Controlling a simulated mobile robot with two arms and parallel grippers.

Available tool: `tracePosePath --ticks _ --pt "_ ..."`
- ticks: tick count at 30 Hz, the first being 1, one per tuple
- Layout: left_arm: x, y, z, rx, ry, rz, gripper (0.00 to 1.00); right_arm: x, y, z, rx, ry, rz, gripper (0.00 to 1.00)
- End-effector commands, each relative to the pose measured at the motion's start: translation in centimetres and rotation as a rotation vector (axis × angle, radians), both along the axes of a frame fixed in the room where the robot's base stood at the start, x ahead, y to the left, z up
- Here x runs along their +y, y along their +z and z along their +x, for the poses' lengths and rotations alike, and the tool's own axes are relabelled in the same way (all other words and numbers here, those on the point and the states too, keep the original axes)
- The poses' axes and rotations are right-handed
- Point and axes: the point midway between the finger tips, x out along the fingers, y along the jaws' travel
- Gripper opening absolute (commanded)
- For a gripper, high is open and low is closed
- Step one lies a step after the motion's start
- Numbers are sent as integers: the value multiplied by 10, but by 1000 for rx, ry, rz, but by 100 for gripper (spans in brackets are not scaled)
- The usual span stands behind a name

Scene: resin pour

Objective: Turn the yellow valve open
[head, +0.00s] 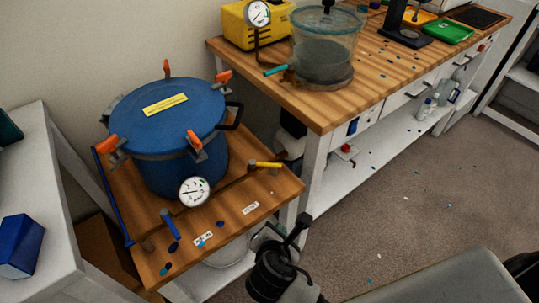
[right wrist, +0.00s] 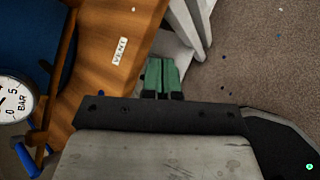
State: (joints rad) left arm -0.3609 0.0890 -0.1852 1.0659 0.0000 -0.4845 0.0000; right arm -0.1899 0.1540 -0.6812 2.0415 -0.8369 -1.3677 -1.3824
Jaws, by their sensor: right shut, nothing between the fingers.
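The yellow valve (head: 266,165) is a small lever handle near the right edge of the wooden stand, to the right of the blue pressure pot (head: 165,120). Its handle lies roughly left to right in the head view. It does not show in the right wrist view. My right gripper (head: 264,233) is in front of and below the stand's right corner, apart from the valve. Its green fingers (right wrist: 160,75) are together with nothing between them, and a VENT label (right wrist: 120,51) on the wood shows to their left. My left gripper is not in view.
A pressure gauge (head: 194,191) and a blue valve handle (head: 170,224) sit at the pot's front. A wooden workbench (head: 320,112) with a clear chamber (head: 325,45) stands behind right. A white table (head: 40,180) is at left. The floor at right is open.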

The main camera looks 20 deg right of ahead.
Motion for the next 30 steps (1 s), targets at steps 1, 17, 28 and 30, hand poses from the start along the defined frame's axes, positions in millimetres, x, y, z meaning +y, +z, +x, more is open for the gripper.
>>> tracePosePath --ticks 1,17,28,30 --pt "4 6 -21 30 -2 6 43 6 25 5 -2 67 -111 0" --pt "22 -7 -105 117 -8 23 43 24 62 32 1 316 -627 0" --pt "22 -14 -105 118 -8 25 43 -6 34 97 1 313 -624 0" --pt "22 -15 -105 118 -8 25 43 -11 29 108 2 314 -623 0"
